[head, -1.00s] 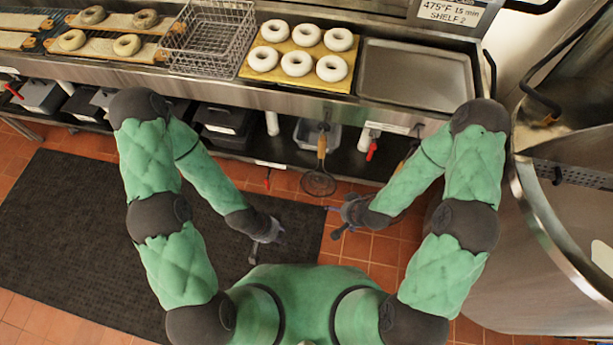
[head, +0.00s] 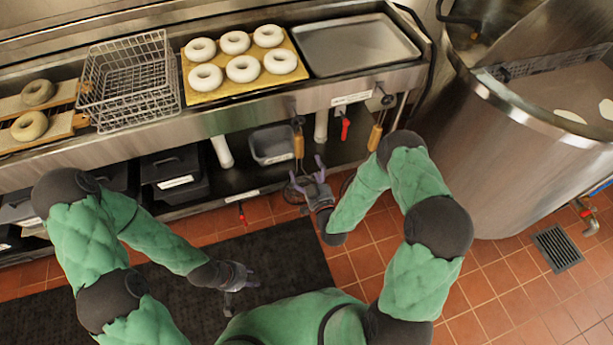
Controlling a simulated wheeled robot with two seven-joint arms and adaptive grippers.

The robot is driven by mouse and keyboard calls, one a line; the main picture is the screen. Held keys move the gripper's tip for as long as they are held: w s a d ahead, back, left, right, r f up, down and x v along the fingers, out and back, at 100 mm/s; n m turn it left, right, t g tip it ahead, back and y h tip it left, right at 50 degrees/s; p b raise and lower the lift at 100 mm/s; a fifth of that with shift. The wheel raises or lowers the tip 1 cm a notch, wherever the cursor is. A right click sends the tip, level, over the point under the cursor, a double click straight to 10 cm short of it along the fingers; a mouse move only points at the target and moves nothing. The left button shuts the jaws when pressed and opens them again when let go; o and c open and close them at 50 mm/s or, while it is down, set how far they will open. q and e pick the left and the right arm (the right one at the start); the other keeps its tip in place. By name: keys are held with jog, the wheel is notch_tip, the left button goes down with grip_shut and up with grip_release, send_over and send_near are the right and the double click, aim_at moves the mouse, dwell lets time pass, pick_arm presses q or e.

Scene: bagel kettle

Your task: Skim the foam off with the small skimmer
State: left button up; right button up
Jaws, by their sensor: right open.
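A skimmer with a wooden handle (head: 299,146) hangs from the counter's front edge. Its round wire head is low down, partly hidden behind my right gripper. A second wooden-handled skimmer (head: 375,137) hangs further right, its lower part hidden by my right arm. I cannot tell which is smaller. My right gripper (head: 307,172) is open and empty, just below the first handle in the picture; contact cannot be told. My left gripper (head: 242,289) looks open and empty over the dark mat. The large steel kettle (head: 490,150) stands at the right, with pale foam patches (head: 569,117) inside.
On the counter are a wire basket (head: 128,85), a yellow board (head: 214,93) with several white bagels and an empty steel tray (head: 360,46). Bins (head: 175,170) sit on the shelf below. A red-handled valve (head: 345,124) is between the skimmers.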

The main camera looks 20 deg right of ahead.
aim_at(300, 150)
jog(key=w, duration=0.3)
jog(key=w+b, duration=0.1)
jog(key=w, duration=0.2)
jog(key=w+b, duration=0.1)
jog(key=w, duration=0.2)
jog(key=shift+w+a+f, duration=0.1)
jog(key=shift+a, duration=0.15)
jog(key=shift+w, duration=0.65)
grip_shut()
jog(key=shift+r, duration=0.65)
jog(key=shift+s, duration=0.15)
